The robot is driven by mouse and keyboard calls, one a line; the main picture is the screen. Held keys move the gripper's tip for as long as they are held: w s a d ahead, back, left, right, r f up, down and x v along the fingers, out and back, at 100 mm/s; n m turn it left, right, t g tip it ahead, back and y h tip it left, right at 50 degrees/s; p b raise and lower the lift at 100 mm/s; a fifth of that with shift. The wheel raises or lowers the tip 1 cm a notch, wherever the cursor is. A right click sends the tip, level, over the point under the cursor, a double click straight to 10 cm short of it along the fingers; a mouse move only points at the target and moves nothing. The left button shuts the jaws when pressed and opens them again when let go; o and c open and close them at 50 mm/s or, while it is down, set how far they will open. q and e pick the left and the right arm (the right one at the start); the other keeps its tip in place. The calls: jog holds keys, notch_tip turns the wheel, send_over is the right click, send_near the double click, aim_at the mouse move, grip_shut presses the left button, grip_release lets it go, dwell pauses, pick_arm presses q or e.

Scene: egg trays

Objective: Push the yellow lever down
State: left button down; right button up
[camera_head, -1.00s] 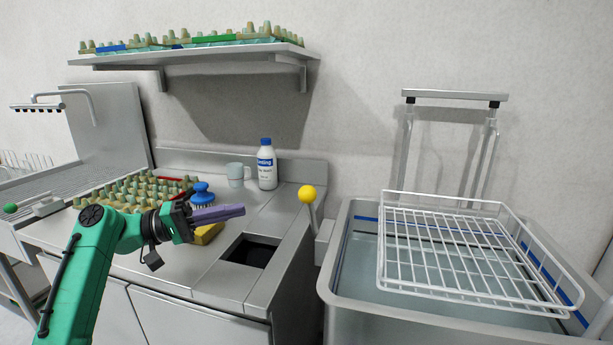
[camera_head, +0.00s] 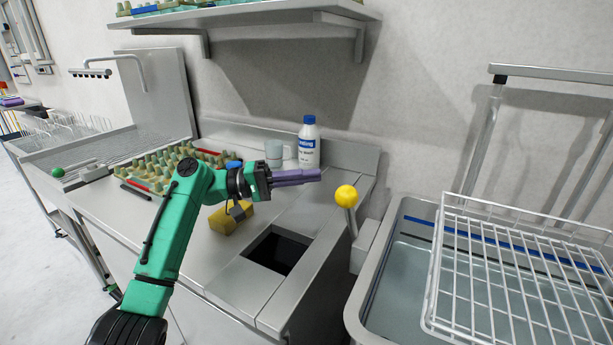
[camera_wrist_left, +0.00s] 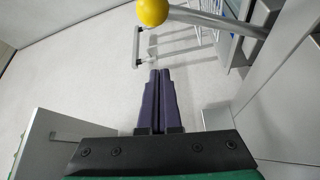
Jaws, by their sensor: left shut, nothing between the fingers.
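The yellow lever is a yellow ball (camera_head: 346,196) on a grey rod, rising beside the right end of the steel counter in the head view. In the left wrist view the ball (camera_wrist_left: 152,12) is at the top, with its rod (camera_wrist_left: 215,22) running off to the right. My left gripper (camera_head: 318,175) has purple fingers that are shut and empty. In the head view its tips appear just left of and a little above the ball, with a gap between. In the wrist view the fingers (camera_wrist_left: 160,75) lie together below the ball, not touching it. My right gripper is not seen.
A steel basin (camera_head: 372,290) with a white wire rack (camera_head: 520,270) stands right of the lever. The counter holds a white bottle (camera_head: 309,148), a mug (camera_head: 274,152), a yellow sponge (camera_head: 229,219) and an egg tray (camera_head: 150,176). A square opening (camera_head: 277,252) lies below the gripper.

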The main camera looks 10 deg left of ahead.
pick_arm(q)
jog(key=s+d+p, duration=0.2)
jog(key=d+p, duration=0.1)
jog(key=d, duration=0.3)
jog(key=shift+s+d, duration=0.15)
jog(key=shift+s, duration=0.15)
